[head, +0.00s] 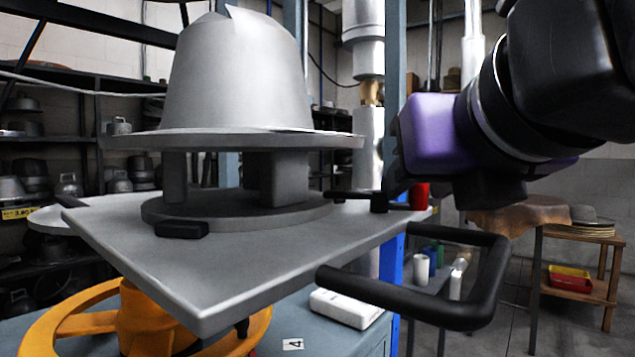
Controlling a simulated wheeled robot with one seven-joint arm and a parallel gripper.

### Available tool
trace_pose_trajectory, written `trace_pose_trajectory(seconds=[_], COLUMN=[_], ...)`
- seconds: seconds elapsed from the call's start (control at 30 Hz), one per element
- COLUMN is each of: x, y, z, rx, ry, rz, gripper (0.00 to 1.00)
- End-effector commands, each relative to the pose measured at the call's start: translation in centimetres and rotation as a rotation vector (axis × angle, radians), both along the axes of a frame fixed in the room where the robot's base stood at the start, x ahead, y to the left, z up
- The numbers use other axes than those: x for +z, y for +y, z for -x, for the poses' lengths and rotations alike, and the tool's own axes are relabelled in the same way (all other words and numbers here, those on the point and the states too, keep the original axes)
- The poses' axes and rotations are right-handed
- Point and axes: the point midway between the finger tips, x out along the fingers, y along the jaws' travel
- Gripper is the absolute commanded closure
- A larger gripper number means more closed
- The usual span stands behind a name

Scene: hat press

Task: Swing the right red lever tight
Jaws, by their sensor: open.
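The right lever's red grip (419,195) shows at the right edge of the grey press plate (215,285). A thin dark bar (350,196) runs left from near it, over a dark post on the plate. My gripper (398,178), dark-tipped with a purple body, comes in from the upper right. It is open, its tip just left of and above the red grip. The fingers are dark and partly hidden, so I cannot tell whether they touch the lever. A grey metal hat form (238,80) stands on the plate.
A black bent handle (455,312) juts out in front of the plate's right side. A yellow wheel (70,325) lies below the plate. A white box (346,307) sits on the blue-grey bench. A wooden stand (575,290) with hats is at the right.

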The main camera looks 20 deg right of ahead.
Motion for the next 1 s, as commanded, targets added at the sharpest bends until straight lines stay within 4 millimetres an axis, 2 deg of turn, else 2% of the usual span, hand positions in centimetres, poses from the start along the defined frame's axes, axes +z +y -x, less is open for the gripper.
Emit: trace_pose_trajectory(seconds=[0.3, 0.43, 0.87, 1.0], x=[2.1, 2.6, 2.6, 1.7], y=[0.9, 1.2, 1.4, 2.4], z=[4.6, 5.8, 6.4, 6.2], rx=[-0.002, -0.001, 0.004, 0.118], ry=[-0.005, -0.004, 0.001, 0.040], rz=[0.004, 0.002, 0.000, 0.005], gripper=[0.60, 0.60, 0.60, 0.60])
